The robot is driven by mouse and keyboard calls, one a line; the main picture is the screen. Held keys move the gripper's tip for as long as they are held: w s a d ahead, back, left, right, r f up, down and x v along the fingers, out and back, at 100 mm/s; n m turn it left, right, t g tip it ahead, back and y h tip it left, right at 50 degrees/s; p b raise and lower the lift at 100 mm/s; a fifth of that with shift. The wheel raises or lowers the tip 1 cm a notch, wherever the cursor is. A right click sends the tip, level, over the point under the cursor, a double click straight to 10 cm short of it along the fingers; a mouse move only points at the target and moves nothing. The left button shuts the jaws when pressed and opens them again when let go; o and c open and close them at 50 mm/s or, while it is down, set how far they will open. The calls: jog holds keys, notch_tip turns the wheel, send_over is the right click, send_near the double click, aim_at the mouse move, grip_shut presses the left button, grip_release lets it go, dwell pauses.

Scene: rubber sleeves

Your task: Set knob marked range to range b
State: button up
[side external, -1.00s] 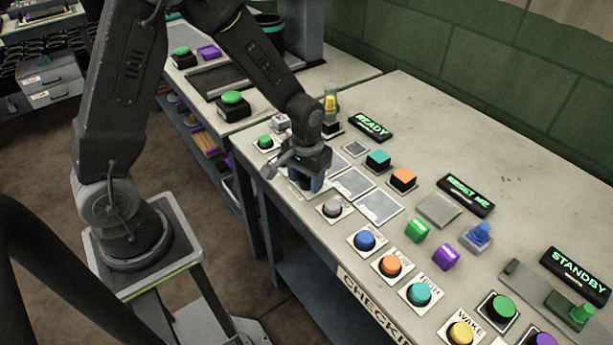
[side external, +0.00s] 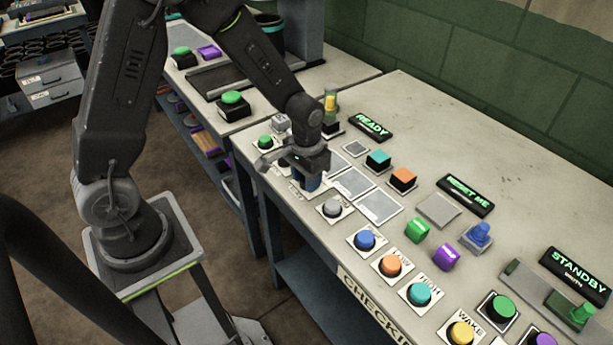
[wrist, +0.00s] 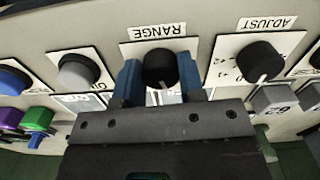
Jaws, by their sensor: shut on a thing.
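The range knob (wrist: 160,66) is black and round, on a white plate labelled RANGE (wrist: 157,30) that reads upside down in the wrist view. My gripper (wrist: 159,76) has one blue finger on each side of this knob and is shut on it. The gripper body covers the lower part of the plate, so I cannot read the position marks or tell which one the knob points at. In the side view my gripper (side external: 307,182) is down at the front edge of the bench, and its fingers hide the knob.
A black ADJUST knob (wrist: 260,62) stands close to the right in the wrist view, and a grey button (wrist: 79,71) to the left. A blue button (side external: 364,239) and several others line the bench front. READY (side external: 370,127) and STANDBY (side external: 577,273) displays stand behind.

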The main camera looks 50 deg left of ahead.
jog(key=m, duration=0.9)
jog(key=shift+a, duration=0.1)
jog(key=shift+m, duration=0.3)
dwell(0.4)
jog(key=o, duration=0.9)
notch_tip(320, 180, up, 14)
jog(key=shift+f, duration=0.1)
